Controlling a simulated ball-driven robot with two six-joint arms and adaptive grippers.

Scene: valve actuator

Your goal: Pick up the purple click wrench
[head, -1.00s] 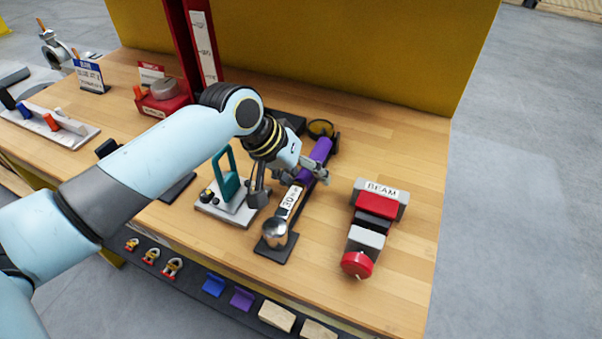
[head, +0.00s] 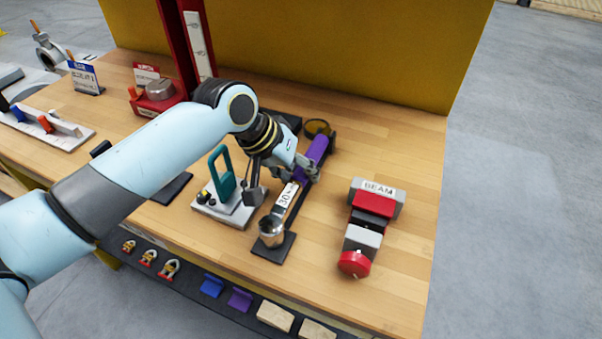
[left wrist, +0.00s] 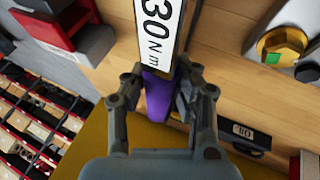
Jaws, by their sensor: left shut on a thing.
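The purple click wrench (head: 316,150) lies on a dark rack on the wooden bench. It has a purple handle, a white "30 Nm" label and a silver socket end (head: 271,231) toward the front edge. My left gripper (head: 303,174) is shut on the wrench near where the purple handle meets the label. In the left wrist view the purple handle (left wrist: 158,98) sits between the two fingers (left wrist: 161,85), below the label (left wrist: 160,25). The fingers hide part of the handle. My right gripper does not show.
A teal-handled device (head: 225,182) on a grey plate stands just left of the wrench. A red and grey unit marked "BEAM" (head: 374,205) stands to the right. A red column (head: 180,45) and yellow back panel (head: 330,55) rise behind.

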